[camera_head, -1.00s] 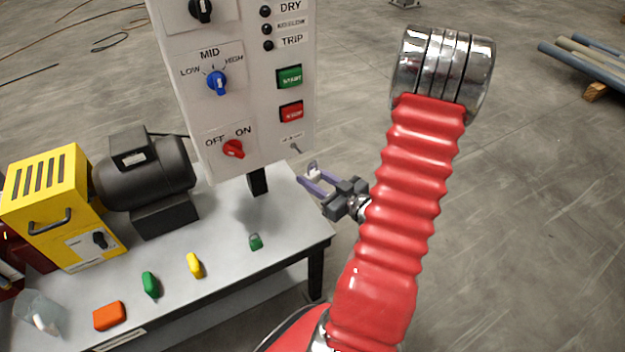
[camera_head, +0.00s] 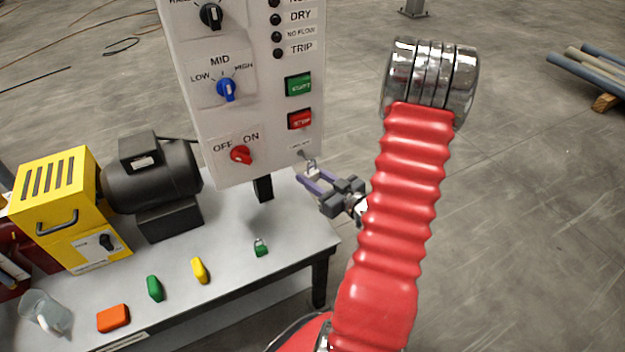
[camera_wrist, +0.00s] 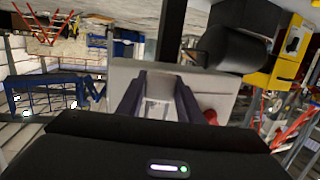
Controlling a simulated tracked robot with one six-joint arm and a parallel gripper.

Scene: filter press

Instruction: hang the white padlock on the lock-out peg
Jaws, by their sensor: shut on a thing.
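The white padlock (camera_head: 313,171) is between the purple fingers of my gripper (camera_head: 314,184), its shackle pointing up. My gripper is shut on it, beside the lower right corner of the control panel (camera_head: 222,120). The lock-out peg (camera_head: 303,154) is a small grey pin there, under a small label. The shackle is right by the peg; I cannot tell whether it is around it or only in front. In the wrist view the pale padlock (camera_wrist: 158,109) shows between the fingers (camera_wrist: 157,100), against the panel, with the peg not distinguishable.
A red OFF/ON knob (camera_head: 241,155) sits left of the peg.

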